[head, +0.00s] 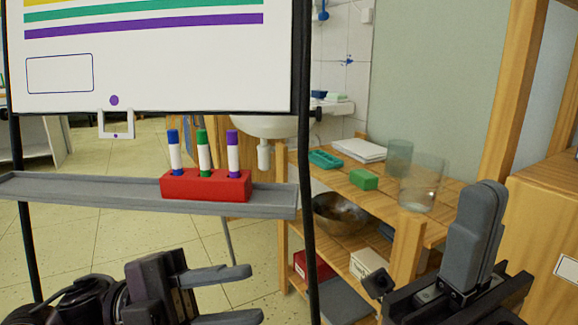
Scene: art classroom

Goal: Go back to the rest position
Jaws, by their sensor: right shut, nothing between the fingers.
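My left gripper (250,294) is at the bottom left, in front of and below the easel tray. Its two fingers point right with a clear gap and nothing between them. My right gripper (486,190) is at the lower right, fingers pointing up and pressed together, empty. It stands in front of the wooden shelf and hides part of its right end. No other object is named by the task.
A whiteboard (200,75) with coloured stripes stands on a black-legged easel. Its grey tray (80,188) carries a red holder (205,188) with blue, green and purple markers. A wooden shelf (440,197) bears two clear cups, a green block (363,180) and a teal tray (325,159).

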